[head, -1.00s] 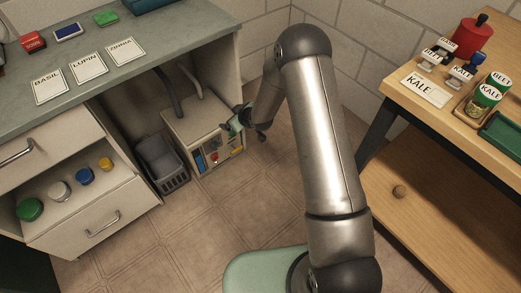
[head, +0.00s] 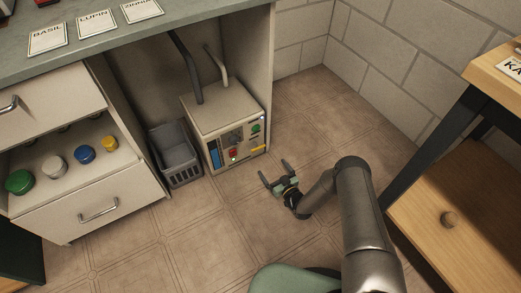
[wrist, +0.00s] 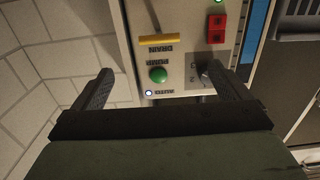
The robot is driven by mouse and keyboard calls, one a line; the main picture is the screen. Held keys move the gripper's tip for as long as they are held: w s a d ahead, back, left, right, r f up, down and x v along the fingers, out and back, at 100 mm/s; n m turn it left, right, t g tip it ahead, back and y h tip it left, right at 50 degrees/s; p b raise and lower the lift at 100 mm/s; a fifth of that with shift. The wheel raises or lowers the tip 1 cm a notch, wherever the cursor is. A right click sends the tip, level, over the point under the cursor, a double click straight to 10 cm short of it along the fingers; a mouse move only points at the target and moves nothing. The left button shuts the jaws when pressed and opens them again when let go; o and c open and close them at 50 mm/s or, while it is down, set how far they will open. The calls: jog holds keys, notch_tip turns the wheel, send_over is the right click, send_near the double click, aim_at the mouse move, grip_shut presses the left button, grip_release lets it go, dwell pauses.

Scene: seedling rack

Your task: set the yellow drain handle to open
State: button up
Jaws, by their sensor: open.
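The yellow drain handle (head: 259,148) is on the front panel of a cream control box (head: 214,106) under the counter. In the wrist view the yellow handle (wrist: 160,40) is a bar lying crosswise beside the upside-down word DRAIN. I cannot read any open or closed mark by it. My gripper (head: 274,169) is open and empty, apart from the panel, in front of the box and to its right. In the wrist view its two fingers (wrist: 157,78) stand apart, with the handle beyond and between them.
A green button (wrist: 158,75), a red switch (wrist: 217,28) and a grey knob (wrist: 206,75) sit near the handle. A grey basket (head: 176,156) stands left of the box. The cabinet's side wall (head: 249,60) rises at the right. Open floor lies in front.

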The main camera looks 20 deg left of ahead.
aim_at(258, 148)
jog(key=b+x, duration=0.5)
jog(key=x, duration=0.8)
jog(key=shift+d+f, duration=0.1)
jog(key=shift+w+a, duration=0.3)
jog(key=shift+c, duration=0.4)
